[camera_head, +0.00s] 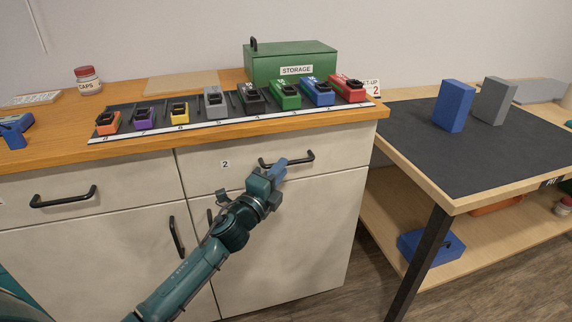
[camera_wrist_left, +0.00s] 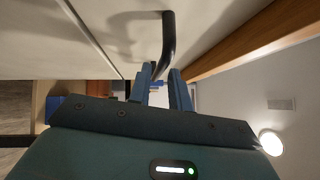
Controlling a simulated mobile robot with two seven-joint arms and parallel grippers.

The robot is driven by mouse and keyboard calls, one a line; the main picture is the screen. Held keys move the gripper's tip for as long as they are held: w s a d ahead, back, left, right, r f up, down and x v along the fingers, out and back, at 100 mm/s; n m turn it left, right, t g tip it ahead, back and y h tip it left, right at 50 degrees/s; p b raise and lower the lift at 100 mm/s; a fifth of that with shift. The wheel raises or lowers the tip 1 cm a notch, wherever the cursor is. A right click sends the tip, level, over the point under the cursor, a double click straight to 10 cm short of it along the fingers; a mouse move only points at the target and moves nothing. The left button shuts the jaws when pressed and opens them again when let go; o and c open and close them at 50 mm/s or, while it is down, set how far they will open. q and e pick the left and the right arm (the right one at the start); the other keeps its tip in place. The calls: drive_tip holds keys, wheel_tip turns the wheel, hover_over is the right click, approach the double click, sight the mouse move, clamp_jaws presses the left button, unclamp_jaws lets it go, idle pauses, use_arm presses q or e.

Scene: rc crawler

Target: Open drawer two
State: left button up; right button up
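Drawer two is the upper right drawer (camera_head: 225,150) of the cabinet, a pale front marked with a small "2" label. Its front looks flush with the cabinet, so it is closed. Its black bar handle (camera_head: 300,160) also shows in the left wrist view (camera_wrist_left: 168,38). My right gripper is not in view.
The wooden counter (camera_head: 50,155) above carries a row of coloured small parts and a green storage box (camera_head: 290,63). A lower door handle (camera_head: 176,238) lies left of my forearm. A side table (camera_head: 490,160) with a dark mat stands to the right.

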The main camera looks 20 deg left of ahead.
use_arm(q)
drive_tip(key=shift+x, duration=1.75)
clamp_jaws()
